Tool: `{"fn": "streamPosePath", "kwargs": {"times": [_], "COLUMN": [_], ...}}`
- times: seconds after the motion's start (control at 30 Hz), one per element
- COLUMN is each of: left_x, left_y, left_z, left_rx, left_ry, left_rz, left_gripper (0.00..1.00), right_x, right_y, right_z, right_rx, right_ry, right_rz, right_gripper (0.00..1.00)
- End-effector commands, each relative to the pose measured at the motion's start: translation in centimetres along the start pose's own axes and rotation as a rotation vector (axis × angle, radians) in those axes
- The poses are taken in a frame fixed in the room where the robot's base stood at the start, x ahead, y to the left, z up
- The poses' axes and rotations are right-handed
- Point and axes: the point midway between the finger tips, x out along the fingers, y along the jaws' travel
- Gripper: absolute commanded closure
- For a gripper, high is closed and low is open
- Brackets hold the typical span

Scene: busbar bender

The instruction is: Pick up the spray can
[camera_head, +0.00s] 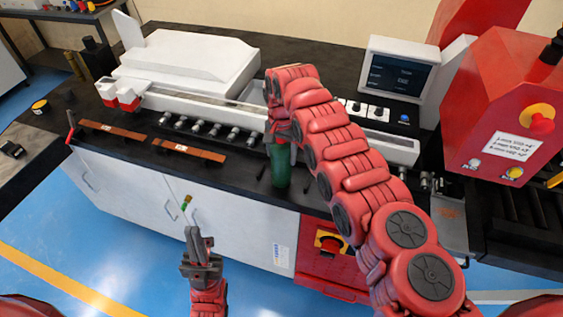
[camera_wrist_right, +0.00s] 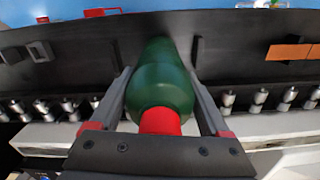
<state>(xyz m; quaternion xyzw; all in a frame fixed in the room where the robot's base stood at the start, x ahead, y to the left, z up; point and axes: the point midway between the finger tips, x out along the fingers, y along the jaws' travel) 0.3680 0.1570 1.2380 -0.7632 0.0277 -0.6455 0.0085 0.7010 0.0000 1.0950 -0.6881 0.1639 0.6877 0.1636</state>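The green spray can (camera_head: 279,166) stands upright on the dark bench top near its front edge, below my right gripper. In the right wrist view the can (camera_wrist_right: 161,82) lies between the two fingers of my right gripper (camera_wrist_right: 163,85), with its red top (camera_wrist_right: 159,122) towards the camera. The fingers run close along both sides; I cannot tell whether they press on it. My right arm hides the upper part of the can in the head view. My left gripper (camera_head: 198,240) is empty, its fingers close together, low in front of the white cabinet.
Copper-coloured bars (camera_head: 188,150) lie on the bench left of the can. Behind it runs a white machine bed (camera_head: 190,65) with a row of metal rollers. A monitor (camera_head: 398,70) and a red machine (camera_head: 505,100) stand at the right. The blue floor (camera_head: 130,250) is clear.

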Motion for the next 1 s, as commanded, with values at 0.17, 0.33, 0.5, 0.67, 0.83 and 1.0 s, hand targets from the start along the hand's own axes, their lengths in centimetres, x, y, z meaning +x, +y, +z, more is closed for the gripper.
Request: {"fn": "streamPosePath", "kwargs": {"times": [0.17, 0.33, 0.5, 0.67, 0.83, 1.0], "left_x": [0.0, 0.0, 0.0, -0.1, -0.4, -0.8], "left_y": [0.0, 0.0, 0.0, 0.0, 0.0, 0.0], "left_z": [0.0, 0.0, 0.0, 0.0, 0.1, 0.1], "left_rx": [0.000, 0.000, 0.000, 0.000, 0.000, 0.000], "left_ry": [0.000, 0.000, 0.000, 0.000, 0.000, 0.000], "left_rz": [0.000, 0.000, 0.000, 0.000, 0.000, 0.000], "left_gripper": [1.00, 1.00, 1.00, 1.00, 1.00, 1.00], "right_x": [0.0, -0.1, -0.1, -0.2, -1.0, -2.0], "right_y": [0.0, 0.0, 0.0, 0.1, 0.3, 0.7], "right_z": [0.0, 0.0, 0.0, -0.1, -0.5, -1.0], "right_rx": [0.000, 0.000, 0.000, 0.000, 0.001, 0.001], "right_ry": [0.000, 0.000, 0.000, 0.000, 0.000, 0.001], "right_rz": [0.000, 0.000, -0.001, -0.001, -0.001, -0.002], "right_gripper": [0.76, 1.00, 1.00, 1.00, 1.00, 1.00]}}
